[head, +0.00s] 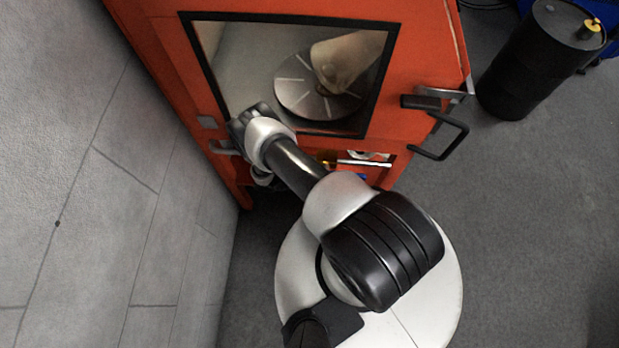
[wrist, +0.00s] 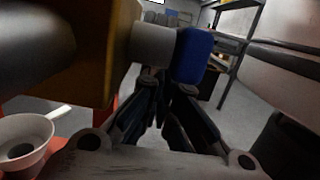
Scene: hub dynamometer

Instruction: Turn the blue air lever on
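The blue air lever (wrist: 194,55) shows in the wrist view as a rounded blue block. It is joined to a pale grey cylinder (wrist: 152,43) on a yellow-brown body (wrist: 95,45). My gripper (wrist: 168,82) points toward it, its two dark fingertips parted by a narrow gap. The tips overlap the lower edge of the lever and cylinder in the picture; I cannot tell whether they touch. Nothing shows between the fingers. In the head view my forearm reaches to the lower left of the orange cabinet (head: 425,60), and the fingers cannot be made out.
The cabinet has a framed window (head: 225,60) and a black door handle (head: 445,140). Below the window is an opening with yellow and blue parts. A grey wall (head: 100,200) stands close on the left. A black drum (head: 535,65) stands at right.

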